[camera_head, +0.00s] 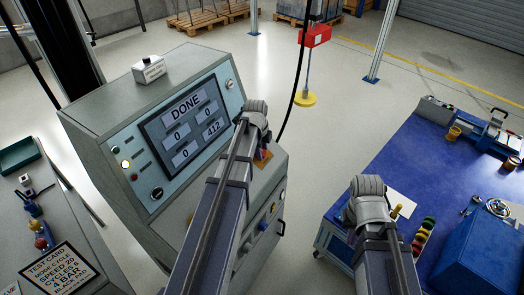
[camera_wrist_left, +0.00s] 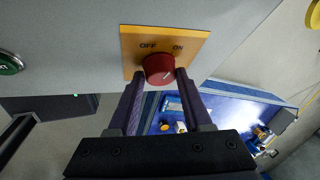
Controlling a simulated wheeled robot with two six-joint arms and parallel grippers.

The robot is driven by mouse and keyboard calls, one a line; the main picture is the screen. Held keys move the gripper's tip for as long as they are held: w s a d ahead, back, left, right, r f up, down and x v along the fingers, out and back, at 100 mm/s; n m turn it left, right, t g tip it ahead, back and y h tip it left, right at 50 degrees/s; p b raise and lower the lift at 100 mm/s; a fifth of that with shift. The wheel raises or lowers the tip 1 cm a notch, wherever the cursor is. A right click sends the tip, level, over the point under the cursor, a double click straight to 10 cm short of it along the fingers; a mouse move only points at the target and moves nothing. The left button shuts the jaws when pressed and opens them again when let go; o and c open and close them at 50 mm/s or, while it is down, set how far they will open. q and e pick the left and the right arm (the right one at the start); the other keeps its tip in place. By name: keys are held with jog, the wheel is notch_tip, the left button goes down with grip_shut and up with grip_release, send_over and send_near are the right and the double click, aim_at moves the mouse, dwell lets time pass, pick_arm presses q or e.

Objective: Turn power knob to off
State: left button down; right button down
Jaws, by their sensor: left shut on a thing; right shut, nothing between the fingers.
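The red power knob (camera_wrist_left: 158,68) sits on an orange plate (camera_wrist_left: 194,40) with OFF at left and ON at right, in the left wrist view. A short pale mark on the knob appears to slant toward the ON side. My left gripper (camera_wrist_left: 160,78) is shut on the knob, one dark finger on each side.
The cabinet screen (camera_head: 186,122) reads DONE. A green button (camera_wrist_left: 10,63) is left of the plate. The blue table (camera_head: 405,165) at right bears tools and a blue box (camera_head: 468,250). A grey bench (camera_head: 70,225) with a test card (camera_head: 60,270) stands left.

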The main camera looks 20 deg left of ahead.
pick_arm(q)
jog(key=n+t, duration=0.1)
jog(key=n+b, duration=0.1)
jog(key=n, duration=0.1)
jog(key=n+t+y+b, duration=0.1)
jog(key=shift+s+d+f+n+t, duration=0.2)
jog(key=shift+s+f+n+t, duration=0.1)
jog(key=shift+s+n, duration=0.1)
jog(key=shift+w+r+n+t+y+b, duration=0.1)
jog(key=shift+n+t+y+b, duration=0.8)
jog(key=shift+n, duration=0.9)
jog(key=shift+c, duration=1.7)
grip_release()
jog(key=p+v, duration=0.6)
jog(key=v, duration=0.1)
jog(key=shift+d+r, duration=0.2)
jog(key=shift+r, duration=0.15)
